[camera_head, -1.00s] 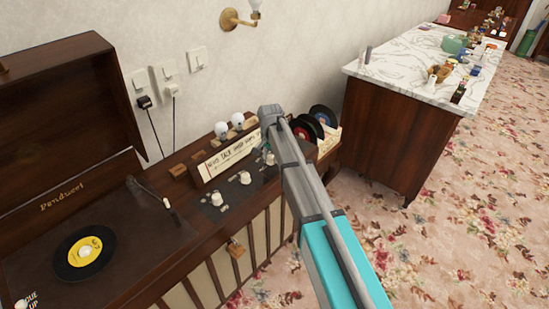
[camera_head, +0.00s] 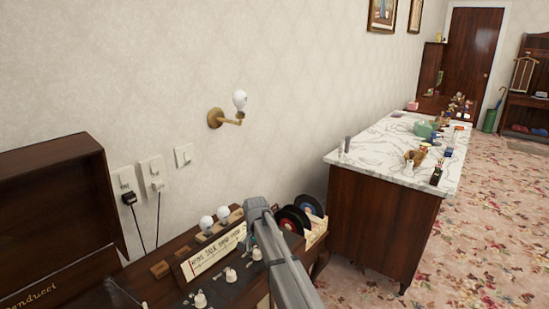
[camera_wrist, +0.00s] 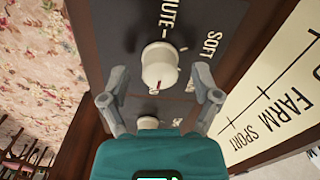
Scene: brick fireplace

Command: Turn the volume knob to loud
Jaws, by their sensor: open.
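In the wrist view, a white round volume knob (camera_wrist: 160,65) with a small red mark stands on a dark panel, with "MUTE" and "SOFT" printed beside it. The red mark points toward the bottom of the picture. My gripper (camera_wrist: 161,78) is open, one finger on each side of the knob; I cannot tell whether they touch it. A second white knob (camera_wrist: 148,122) shows lower down, partly hidden by my gripper. In the head view, my arm covers the right end of the wooden console (camera_head: 165,244), and my fingertips are hidden there.
A cream station dial (camera_head: 214,254) stands behind the knobs. Two bulbs (camera_head: 207,222) and records (camera_head: 293,219) sit at the console's back and right. A raised lid (camera_head: 55,215) is at left. A marble-topped counter (camera_head: 375,146) stands to the right, with carpet beyond.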

